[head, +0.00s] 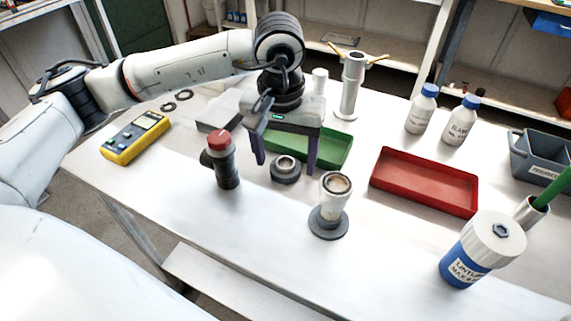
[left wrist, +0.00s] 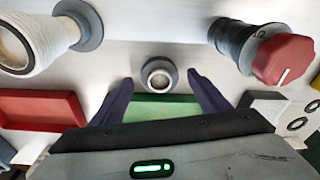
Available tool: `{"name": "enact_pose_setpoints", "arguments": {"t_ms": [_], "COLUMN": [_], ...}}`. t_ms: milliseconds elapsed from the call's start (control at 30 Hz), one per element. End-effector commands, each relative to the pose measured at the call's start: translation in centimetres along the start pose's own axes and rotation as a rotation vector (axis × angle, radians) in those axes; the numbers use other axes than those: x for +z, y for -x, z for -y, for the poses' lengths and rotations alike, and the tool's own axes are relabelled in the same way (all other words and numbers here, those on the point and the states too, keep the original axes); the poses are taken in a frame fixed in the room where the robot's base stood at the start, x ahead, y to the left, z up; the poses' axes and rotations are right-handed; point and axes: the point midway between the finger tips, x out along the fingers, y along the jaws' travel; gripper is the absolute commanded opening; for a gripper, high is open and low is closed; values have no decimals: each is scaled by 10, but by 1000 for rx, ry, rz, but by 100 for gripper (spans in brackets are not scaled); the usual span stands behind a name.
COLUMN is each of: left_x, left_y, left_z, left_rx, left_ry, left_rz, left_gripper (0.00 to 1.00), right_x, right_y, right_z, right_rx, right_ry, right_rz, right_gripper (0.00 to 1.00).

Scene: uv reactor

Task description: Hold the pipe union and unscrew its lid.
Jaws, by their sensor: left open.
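A small, round, dark grey fitting with a lighter ring on top (head: 286,170), which looks like the pipe union, stands upright on the white table. It also shows in the left wrist view (left wrist: 158,75), between and just beyond the fingertips. I cannot make out a separate lid on it. My left gripper (head: 284,160) points down, open and empty, with one dark finger on either side of the fitting in the head view. No contact is visible. The fingers also show in the left wrist view (left wrist: 160,85). My right gripper is in neither view.
A red-topped dark valve (head: 224,165) stands left of the fitting, and a white pipe on a grey flange (head: 331,206) at the right. Green (head: 335,147) and red trays (head: 425,181) lie behind. A yellow meter (head: 135,137) is left. The front table edge is mostly clear.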

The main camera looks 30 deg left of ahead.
Motion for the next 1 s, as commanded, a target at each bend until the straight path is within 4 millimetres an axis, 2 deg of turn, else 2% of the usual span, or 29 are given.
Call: {"name": "enact_pose_setpoints", "arguments": {"t_ms": [100, 400, 667, 767, 1000], "left_x": [0, 0, -1, -3, -9], "left_y": [0, 1, 6, 18, 67], "left_z": [0, 0, 0, -1, -1], "left_rx": [0, 1, 2, 2, 3], "left_ry": [0, 0, 0, 1, -1], "left_rz": [0, -1, -2, -4, -4], "left_gripper": [69, 21, 21, 21, 21], "right_x": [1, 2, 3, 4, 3], "right_y": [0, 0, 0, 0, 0], "right_z": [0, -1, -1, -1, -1], "right_rx": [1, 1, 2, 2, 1], "right_ry": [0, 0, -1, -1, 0], "right_rz": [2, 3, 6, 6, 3], "right_gripper": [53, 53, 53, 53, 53]}}
